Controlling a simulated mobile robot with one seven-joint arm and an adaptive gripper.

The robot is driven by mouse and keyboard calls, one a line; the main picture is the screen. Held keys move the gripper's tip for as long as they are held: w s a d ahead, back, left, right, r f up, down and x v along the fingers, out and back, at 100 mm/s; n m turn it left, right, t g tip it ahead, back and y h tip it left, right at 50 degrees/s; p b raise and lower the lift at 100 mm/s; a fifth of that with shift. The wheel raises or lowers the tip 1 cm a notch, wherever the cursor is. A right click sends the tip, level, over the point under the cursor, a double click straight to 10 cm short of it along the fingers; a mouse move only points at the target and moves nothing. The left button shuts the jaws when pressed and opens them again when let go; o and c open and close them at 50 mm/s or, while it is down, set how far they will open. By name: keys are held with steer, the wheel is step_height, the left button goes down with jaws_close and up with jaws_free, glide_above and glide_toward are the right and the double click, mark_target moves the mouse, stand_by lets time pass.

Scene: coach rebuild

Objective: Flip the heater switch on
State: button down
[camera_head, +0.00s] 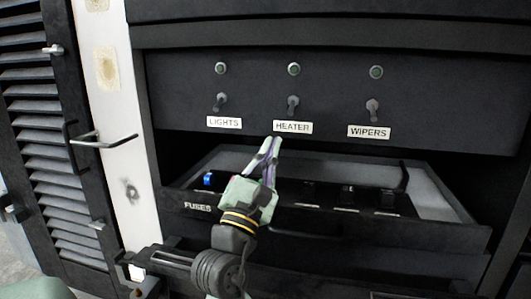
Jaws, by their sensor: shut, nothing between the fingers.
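The heater switch (293,103) is a small dark toggle on the black panel, above the white HEATER label (293,128). A round indicator (294,69) sits above it and looks dull green-grey. My gripper (274,142) is shut and empty, its fingertips pointing up just below the HEATER label's left part in the picture. The toggle is not covered by the gripper. I cannot tell whether the fingertips touch the panel.
The LIGHTS switch (220,101) is to the left and the WIPERS switch (373,110) to the right. Below, an open FUSES drawer (440,203) juts out under my gripper. A louvred door (40,130) and a handle (104,141) stand at the left.

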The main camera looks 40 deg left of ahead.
mark_target(292, 107)
steer(key=p+x, duration=0.1)
steer(key=x, duration=0.4)
steer(key=shift+w+a+r, duration=0.1)
steer(key=shift+w+r, duration=0.15)
steer(key=shift+w, duration=0.05)
